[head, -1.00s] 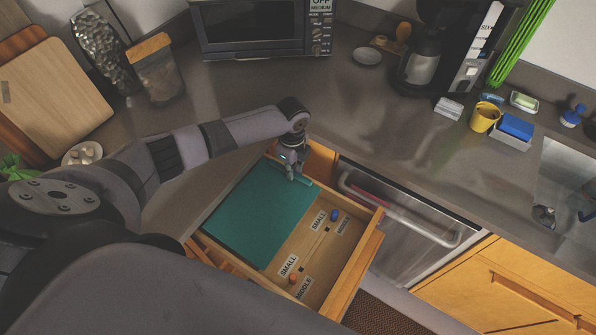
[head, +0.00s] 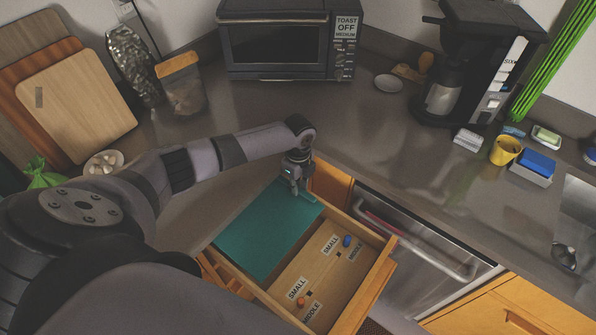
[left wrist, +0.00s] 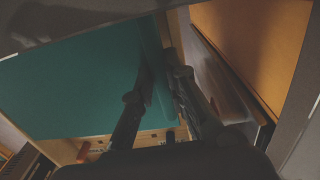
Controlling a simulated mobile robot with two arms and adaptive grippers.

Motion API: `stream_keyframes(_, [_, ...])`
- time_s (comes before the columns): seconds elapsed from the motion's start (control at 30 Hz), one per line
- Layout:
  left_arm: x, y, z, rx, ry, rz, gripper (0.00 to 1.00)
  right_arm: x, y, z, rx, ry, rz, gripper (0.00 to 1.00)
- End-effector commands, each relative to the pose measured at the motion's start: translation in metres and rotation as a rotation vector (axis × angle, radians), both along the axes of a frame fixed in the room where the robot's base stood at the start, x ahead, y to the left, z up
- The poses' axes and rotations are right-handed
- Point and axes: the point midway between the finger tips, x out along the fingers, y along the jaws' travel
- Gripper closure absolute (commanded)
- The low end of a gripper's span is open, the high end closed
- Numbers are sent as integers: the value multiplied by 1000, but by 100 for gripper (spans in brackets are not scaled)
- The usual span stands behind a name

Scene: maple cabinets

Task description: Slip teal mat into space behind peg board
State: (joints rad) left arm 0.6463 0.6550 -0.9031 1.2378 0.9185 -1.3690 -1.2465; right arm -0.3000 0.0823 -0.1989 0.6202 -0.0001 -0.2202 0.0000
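The flat teal mat (head: 258,235) lies in the rear left part of the open wooden drawer in the head view. It fills much of the left wrist view (left wrist: 80,85). The peg board (head: 322,268), with a blue peg (head: 347,241), an orange peg (head: 301,301) and SMALL and MIDDLE labels, is in the front part of the drawer, beside the mat. My left gripper (head: 301,193) is at the mat's right edge, its fingers closed on that edge; the exact contact is dim. Whether the mat touches the drawer floor is unclear. My right gripper is not seen.
The open drawer's front panel (head: 366,296) stands out from the counter. A dishwasher (head: 425,240) with a bar handle is to the right. The counter (head: 290,110) above holds a toaster oven (head: 280,45), a coffee maker (head: 455,75) and cutting boards (head: 75,105); its middle is clear.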

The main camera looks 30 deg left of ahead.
Motion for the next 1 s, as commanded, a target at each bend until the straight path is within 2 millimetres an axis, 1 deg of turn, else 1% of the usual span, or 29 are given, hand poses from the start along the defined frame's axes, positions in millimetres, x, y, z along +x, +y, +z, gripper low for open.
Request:
stream_keyframes(0.03, [0,0,0,0,0,0,82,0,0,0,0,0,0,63])
stream_keyframes(0.3, [0,0,0,0,0,0,64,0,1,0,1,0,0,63])
stream_keyframes(0.57, [0,0,0,0,0,0,64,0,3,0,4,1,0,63])
stream_keyframes(0.67, [0,0,3,0,-1,-1,64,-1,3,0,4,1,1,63])
stream_keyframes(0.77, [1,0,13,-1,-2,-1,64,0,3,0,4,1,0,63])
stream_keyframes(0.87, [2,0,32,-1,-5,-2,64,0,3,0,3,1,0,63])
stream_keyframes(1.0, [2,0,63,1,-4,-2,64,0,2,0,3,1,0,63])
